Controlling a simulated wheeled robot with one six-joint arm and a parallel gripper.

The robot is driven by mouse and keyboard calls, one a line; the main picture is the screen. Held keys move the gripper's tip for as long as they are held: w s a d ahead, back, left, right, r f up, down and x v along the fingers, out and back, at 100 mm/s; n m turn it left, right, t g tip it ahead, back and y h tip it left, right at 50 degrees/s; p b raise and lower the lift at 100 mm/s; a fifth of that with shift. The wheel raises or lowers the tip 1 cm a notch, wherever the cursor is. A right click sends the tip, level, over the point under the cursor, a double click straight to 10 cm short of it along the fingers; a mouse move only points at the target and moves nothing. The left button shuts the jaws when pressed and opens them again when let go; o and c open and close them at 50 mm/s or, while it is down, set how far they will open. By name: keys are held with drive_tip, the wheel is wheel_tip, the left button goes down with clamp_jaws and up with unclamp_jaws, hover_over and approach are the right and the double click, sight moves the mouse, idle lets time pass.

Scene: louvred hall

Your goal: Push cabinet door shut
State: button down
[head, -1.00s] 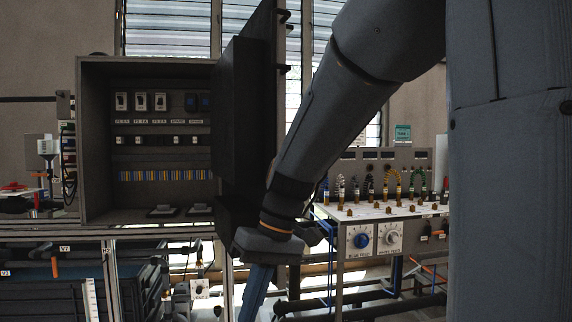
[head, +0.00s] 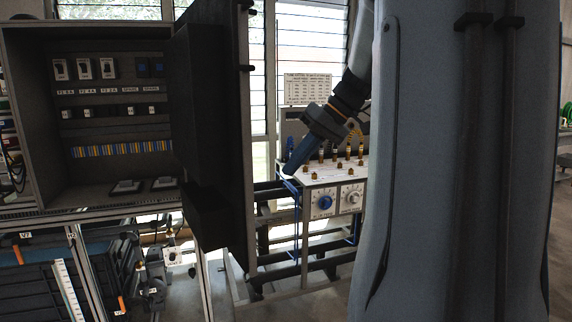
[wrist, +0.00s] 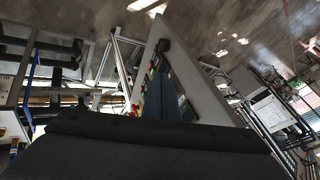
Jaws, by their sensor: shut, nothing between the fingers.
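The cabinet (head: 22,100) is an open dark grey box at the left of the head view. Its door (head: 212,130) is a thick dark panel at the cabinet's right side, standing wide open and seen nearly edge-on. My gripper (head: 292,168) is shut and empty, to the right of the door, pointing down and left. A gap shows between its tip and the door in the picture; their distance in depth is hard to tell. In the wrist view a dark shape fills the bottom, and a grey wedge-shaped panel stands in the middle; I cannot tell which panel it is.
A white-topped bench panel (head: 325,175) with knobs and brass terminals stands just beside and beyond my gripper. Breakers and coloured terminals (head: 122,148) line the cabinet's inside. Metal frames and pipes (head: 275,270) run below. My arm hides much of the right.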

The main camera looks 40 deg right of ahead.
drive_tip(key=shift+w+a+f+p, duration=0.55)
drive_tip(key=shift+a+f, duration=0.5)
drive_tip(key=shift+a, duration=0.2)
drive_tip(key=shift+w+a+f+p, duration=0.5)
drive_tip(key=shift+a+f+p, duration=0.1)
drive_tip(key=shift+a+f, duration=0.6)
drive_tip(key=shift+w+a+f+p, duration=0.55)
drive_tip(key=shift+a+f, duration=0.4)
drive_tip(key=shift+a, duration=0.4)
drive_tip(key=shift+a, duration=0.1)
